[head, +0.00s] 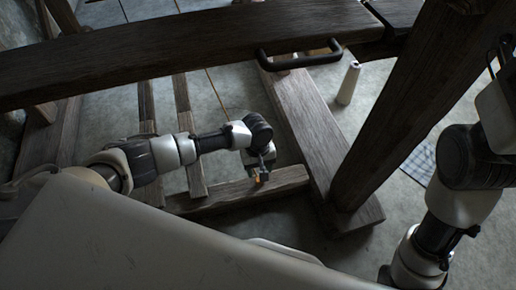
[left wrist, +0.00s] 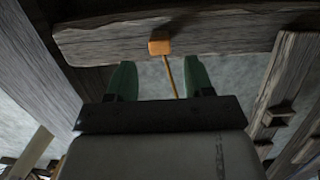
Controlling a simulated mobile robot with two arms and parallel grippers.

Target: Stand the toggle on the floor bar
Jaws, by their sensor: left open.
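The toggle, a small orange-tan block (left wrist: 159,46), shows in the left wrist view against the near face or top of the floor bar (left wrist: 215,36). A thin orange cord runs from it down between my fingers. My left gripper (left wrist: 160,72) is open, its two green fingers on either side of the cord and just short of the toggle. In the head view my left gripper (head: 261,168) points down over the wooden floor bar (head: 225,196), with a bit of the orange toggle (head: 258,181) at its tip. Whether the toggle rests on the bar is unclear. My right gripper is out of view.
A thick loom beam (head: 180,50) with a black handle (head: 300,57) crosses above my left arm. A slanting post (head: 400,110) stands right of the bar. A white cone (head: 349,83) stands on the floor behind. Two narrow slats (head: 188,130) lie beyond my arm.

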